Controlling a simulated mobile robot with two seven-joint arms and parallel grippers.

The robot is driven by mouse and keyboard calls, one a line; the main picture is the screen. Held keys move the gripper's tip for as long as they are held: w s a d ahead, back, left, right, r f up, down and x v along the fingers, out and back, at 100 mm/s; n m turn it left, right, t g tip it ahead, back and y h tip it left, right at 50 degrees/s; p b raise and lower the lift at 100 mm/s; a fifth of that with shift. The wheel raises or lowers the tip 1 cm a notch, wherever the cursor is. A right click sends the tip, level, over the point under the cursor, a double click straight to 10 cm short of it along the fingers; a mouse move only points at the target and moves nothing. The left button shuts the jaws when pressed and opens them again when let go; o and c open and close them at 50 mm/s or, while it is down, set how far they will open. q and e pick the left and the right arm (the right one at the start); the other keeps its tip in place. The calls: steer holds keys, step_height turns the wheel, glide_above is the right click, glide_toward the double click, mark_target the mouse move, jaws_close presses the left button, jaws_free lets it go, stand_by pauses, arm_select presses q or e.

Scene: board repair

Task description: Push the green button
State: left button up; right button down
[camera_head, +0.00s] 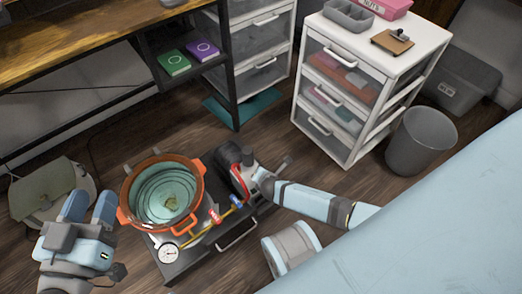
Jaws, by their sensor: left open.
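No green button can be made out in the head view. A red and black machine (238,180) stands on a low dark cart (190,262), beside an orange pot (124,214) with a pale green inside. A round gauge (168,253) and a brass pipe with red and blue valves (222,212) are at the cart's front. My left gripper (91,206) is open and empty, its two blue fingers apart, just left of the pot. My right arm (315,203) reaches in from the right to the machine. Its gripper end is small and unclear, and overlaps the machine; I cannot tell whether they touch.
A white drawer unit (345,98) with a clipboard on top and a grey bin (421,141) stand at the back right. A wooden bench (70,50) is at the upper left. A green bag (42,190) lies at the far left. A grey-white spool (291,250) is at the front.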

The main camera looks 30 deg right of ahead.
steer(key=shift+r+p, duration=0.25)
steer(key=shift+p, duration=0.05)
step_height(320, 180, up, 3)
steer(key=p, duration=0.3)
steer(key=shift+r, duration=0.1)
steer(key=shift+r+p, duration=1.15)
steer(key=shift+p, duration=0.25)
arm_select(q)
steer(key=r+n, duration=0.1)
steer(key=s+r+t, duration=0.1)
steer(key=r, duration=0.1)
steer(key=r+n, duration=0.1)
steer(key=r, duration=0.1)
steer(key=shift+s+d+n+t, duration=0.25)
steer(key=shift+s+n+t, duration=0.05)
